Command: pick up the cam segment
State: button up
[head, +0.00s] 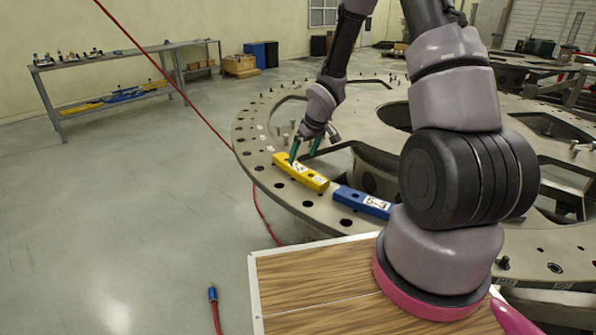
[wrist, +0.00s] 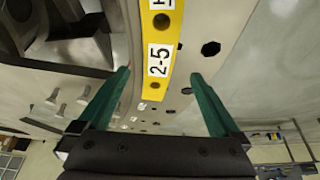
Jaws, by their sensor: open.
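A yellow cam segment (head: 300,171) lies on the rim of the round turret plate (head: 262,127). In the wrist view its near end (wrist: 158,62) shows a white label reading 2-5 and some holes. A blue segment (head: 364,202) lies on the rim to its right, labelled 5-3. My gripper (head: 304,153) is at the far-left end of the yellow segment, pointing down. In the wrist view my gripper (wrist: 160,75) has its two green fingers wide apart, with the yellow end between them in the picture. Nothing is held. I cannot tell the height of the fingertips above the segment.
The plate has large cut-outs and many bolt holes, with bolts (wrist: 72,100) standing up beside one finger. A red cable (head: 215,128) runs past the plate's left side. A grey bench (head: 115,75) stands at the back left.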

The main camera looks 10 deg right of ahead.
aim_at(298, 167)
jog(key=x, duration=0.6)
jog(key=shift+w+f, duration=0.15)
jog(key=shift+f, duration=0.05)
grip_shut()
